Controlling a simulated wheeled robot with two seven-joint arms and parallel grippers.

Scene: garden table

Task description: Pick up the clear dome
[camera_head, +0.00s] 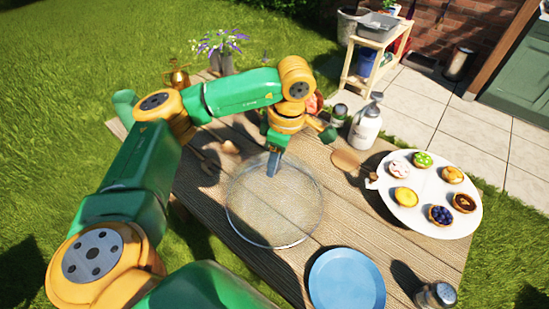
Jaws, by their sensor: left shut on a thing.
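The clear dome (275,205) is a see-through round cover with a thin pale rim, on or just above the wooden table near its middle. I cannot tell whether its rim touches the table. My left gripper (272,170) points down at the far side of the dome, shut on what looks like its top or upper edge; the grip itself is small and partly hidden. My right gripper is not in view.
A white round board (425,222) with several small tarts lies at the right. A blue plate (346,280) is at the front, with a shaker (436,295) right of it. A white pump bottle (366,127), a jar (339,114) and a flower pot (221,62) stand behind.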

